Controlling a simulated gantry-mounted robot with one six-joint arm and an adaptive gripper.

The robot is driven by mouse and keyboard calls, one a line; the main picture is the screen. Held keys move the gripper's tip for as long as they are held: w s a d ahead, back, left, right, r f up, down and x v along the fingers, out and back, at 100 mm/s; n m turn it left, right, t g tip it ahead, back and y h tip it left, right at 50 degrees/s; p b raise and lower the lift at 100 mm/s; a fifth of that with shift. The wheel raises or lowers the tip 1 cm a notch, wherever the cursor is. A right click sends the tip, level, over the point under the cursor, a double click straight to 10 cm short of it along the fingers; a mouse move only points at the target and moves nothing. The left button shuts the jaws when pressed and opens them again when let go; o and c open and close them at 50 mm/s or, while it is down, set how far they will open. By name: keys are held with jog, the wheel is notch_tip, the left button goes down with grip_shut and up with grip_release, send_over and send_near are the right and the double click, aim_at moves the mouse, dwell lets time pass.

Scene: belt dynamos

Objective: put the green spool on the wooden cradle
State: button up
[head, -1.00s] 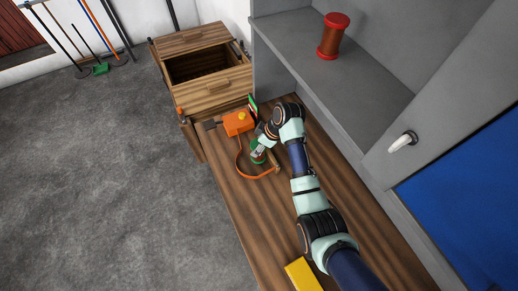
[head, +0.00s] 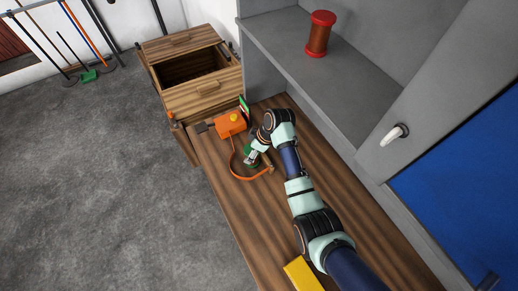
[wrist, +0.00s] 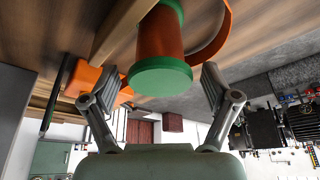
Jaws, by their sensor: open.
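The green spool (wrist: 160,48), with green end discs and an orange-brown winding, shows in the wrist view with one disc facing my gripper (wrist: 160,85). My gripper is open, with one finger on each side of that near disc and gaps to both. In the head view a bit of the green spool (head: 248,149) shows beside my gripper (head: 251,158), which hides much of it. A light wooden bar (wrist: 118,32), perhaps part of the wooden cradle, runs beside the spool. A small wooden end (head: 270,167) shows by the gripper. I cannot tell whether the spool touches it.
An orange strap (head: 248,177) curves around the spool area. A yellow block (head: 303,275) lies at the bench front. A red spool (head: 320,34) stands on the grey shelf. The bench's left-front part is clear.

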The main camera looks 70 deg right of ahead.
jog(key=shift+r, duration=0.1)
jog(key=shift+s+r, duration=0.1)
jog(key=shift+r, duration=0.25)
jog(key=p+v, duration=0.1)
jog(key=v, duration=0.3)
jog(key=s, duration=1.2)
jog(key=shift+s+d, duration=0.15)
jog(key=shift+d, duration=0.1)
jog(key=shift+r, duration=0.15)
